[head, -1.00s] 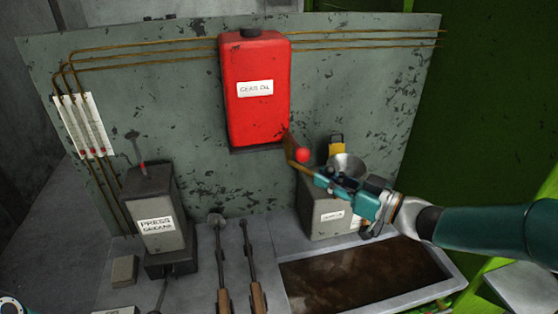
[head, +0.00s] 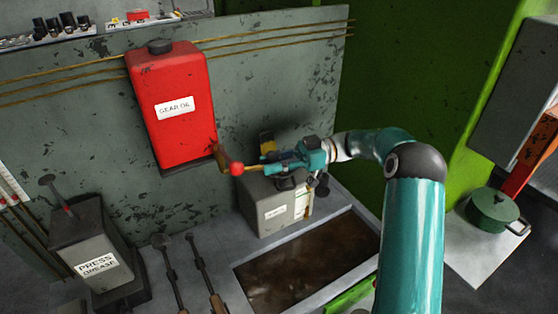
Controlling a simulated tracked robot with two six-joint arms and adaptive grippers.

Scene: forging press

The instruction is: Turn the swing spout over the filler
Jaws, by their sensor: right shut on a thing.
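The brass swing spout (head: 221,158) comes off the lower right side of the red gear oil tank (head: 170,107) and ends by a red ball knob (head: 236,169). My right gripper (head: 248,168) is shut on the spout at its knob. The filler is on the grey labelled box (head: 265,205) below and right of the tank. Its funnel is hidden behind my right gripper and wrist. I cannot tell how the spout's end lines up with it. My left gripper is out of view.
A sunken tray with dark brown liquid (head: 310,270) lies in front of the box. A press grease pump (head: 92,240) and two long-handled tools (head: 185,270) stand to the left. A green pot (head: 493,211) is at the right. Brass pipes (head: 250,38) cross the wall panel.

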